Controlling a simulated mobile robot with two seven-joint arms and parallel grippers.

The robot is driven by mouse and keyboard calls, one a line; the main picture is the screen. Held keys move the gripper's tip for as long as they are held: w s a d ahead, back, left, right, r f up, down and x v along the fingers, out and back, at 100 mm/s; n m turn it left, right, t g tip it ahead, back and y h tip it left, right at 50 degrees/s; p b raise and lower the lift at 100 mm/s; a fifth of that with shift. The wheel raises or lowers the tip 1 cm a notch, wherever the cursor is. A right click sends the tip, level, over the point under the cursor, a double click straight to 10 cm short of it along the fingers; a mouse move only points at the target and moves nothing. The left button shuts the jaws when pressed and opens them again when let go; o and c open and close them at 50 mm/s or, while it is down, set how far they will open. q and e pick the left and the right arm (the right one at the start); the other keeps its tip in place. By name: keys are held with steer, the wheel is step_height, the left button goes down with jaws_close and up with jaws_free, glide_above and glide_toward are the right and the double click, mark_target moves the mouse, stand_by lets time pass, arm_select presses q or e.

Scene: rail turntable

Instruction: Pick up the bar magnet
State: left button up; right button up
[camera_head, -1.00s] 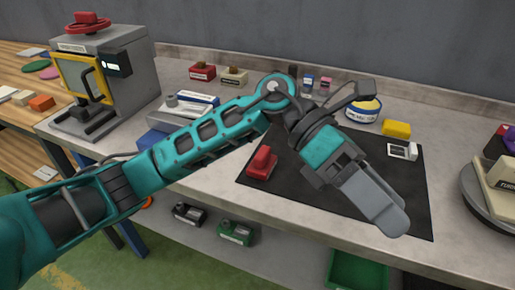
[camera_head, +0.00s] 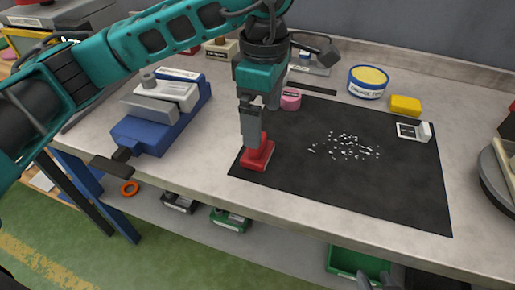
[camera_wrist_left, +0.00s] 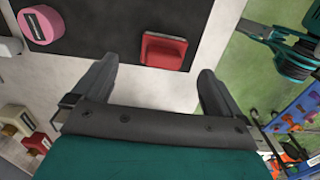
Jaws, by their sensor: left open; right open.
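A red block with a raised grip (camera_head: 258,154), apparently the bar magnet, lies on the front left corner of the black mat (camera_head: 395,205). It also shows in the left wrist view (camera_wrist_left: 163,52), just beyond the fingertips and between their lines. My left gripper (camera_head: 262,128) is open and points down at the block. In the head view one finger overlaps the block's upper part; I cannot tell whether they touch. Both fingers stand apart in the left wrist view (camera_wrist_left: 157,80), with nothing between them.
White scraps (camera_head: 345,147) are scattered on the mat. A pink cylinder (camera_head: 290,99) stands by its back left. A blue vise-like fixture (camera_head: 160,125) is left of the gripper. A round tin (camera_head: 368,82) and yellow block (camera_head: 405,105) stand behind. The bench's front edge is close.

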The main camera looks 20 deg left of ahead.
arm_select(q)
steer(key=f, duration=0.6)
steer(key=shift+s+a+f, duration=0.25)
steer(key=shift+s+a, duration=0.1)
steer(key=shift+r, duration=0.1)
steer(key=c, duration=1.2)
step_height(320, 180, up, 20)
steer(key=shift+p, duration=1.05)
